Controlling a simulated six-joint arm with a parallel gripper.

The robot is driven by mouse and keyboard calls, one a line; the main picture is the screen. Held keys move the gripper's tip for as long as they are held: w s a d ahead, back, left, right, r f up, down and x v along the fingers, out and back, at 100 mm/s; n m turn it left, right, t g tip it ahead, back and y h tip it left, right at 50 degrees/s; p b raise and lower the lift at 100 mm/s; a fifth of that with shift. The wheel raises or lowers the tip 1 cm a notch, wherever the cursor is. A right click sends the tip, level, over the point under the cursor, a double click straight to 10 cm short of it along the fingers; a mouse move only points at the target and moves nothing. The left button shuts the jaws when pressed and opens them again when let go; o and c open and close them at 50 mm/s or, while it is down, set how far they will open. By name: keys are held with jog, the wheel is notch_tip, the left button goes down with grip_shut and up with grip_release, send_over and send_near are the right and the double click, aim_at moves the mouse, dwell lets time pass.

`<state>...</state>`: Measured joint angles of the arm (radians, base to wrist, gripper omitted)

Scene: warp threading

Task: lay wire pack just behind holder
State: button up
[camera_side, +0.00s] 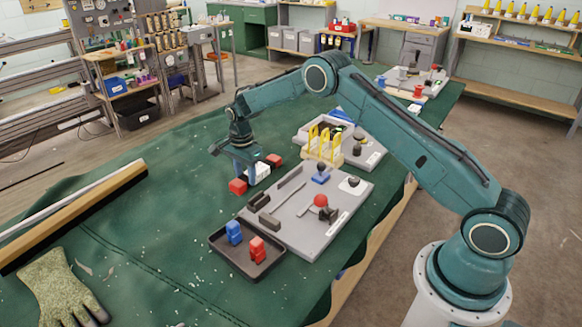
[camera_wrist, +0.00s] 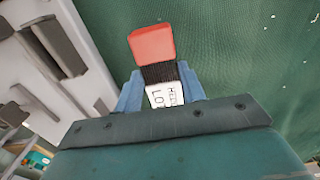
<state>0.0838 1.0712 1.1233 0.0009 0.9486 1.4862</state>
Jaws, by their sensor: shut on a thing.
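The wire pack, with red ends, dark wires and a white label, is in my gripper (camera_side: 247,172). In the side view its red end (camera_side: 238,187) and white label (camera_side: 262,171) show beside the grey board. In the wrist view its red end (camera_wrist: 152,44) points away from me, with my gripper (camera_wrist: 160,88) shut around the dark wire part. I cannot tell whether the pack touches the green cloth. A stand with yellow prongs (camera_side: 324,138) is right of the pack, behind the board. It may be the holder, but I cannot be sure.
The grey board (camera_side: 284,222) carries dark blocks, a blue knob and a red ball. A dark tray (camera_side: 250,270) with blue and red pieces is in front. A glove (camera_side: 62,290) and a long wooden bar (camera_side: 75,215) lie left.

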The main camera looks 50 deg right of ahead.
jog(key=shift+f, duration=0.15)
jog(key=o, duration=1.3)
jog(key=shift+f, duration=0.1)
notch_tip(320, 180, up, 12)
jog(key=shift+r, duration=0.15)
dwell(0.4)
